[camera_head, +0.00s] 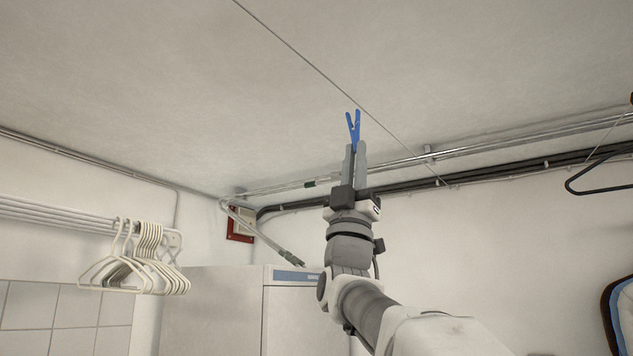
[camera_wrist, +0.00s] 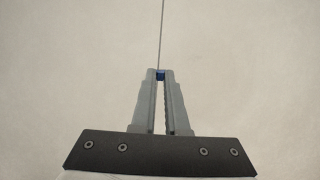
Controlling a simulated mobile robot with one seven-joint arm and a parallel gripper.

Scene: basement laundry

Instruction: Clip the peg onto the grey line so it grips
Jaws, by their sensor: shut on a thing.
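The blue peg (camera_head: 353,130) stands upright between the fingertips of my gripper (camera_head: 354,152), which is shut on its lower end. The peg's upper ends spread apart in a V. The thin grey line (camera_head: 300,54) runs from the top edge down to the right and passes at the peg's upper end in the head view. I cannot tell whether the peg touches it. In the wrist view, a small blue part of the peg (camera_wrist: 160,75) shows between the fingertips (camera_wrist: 160,82). The line (camera_wrist: 162,40) runs straight up from there.
White hangers (camera_head: 140,265) hang on a rail at the left. Metal and dark pipes (camera_head: 480,153) run along the wall behind my gripper. A dark hanger (camera_head: 600,180) hangs at the right. A white cabinet (camera_head: 215,310) stands below. The space around the peg looks clear.

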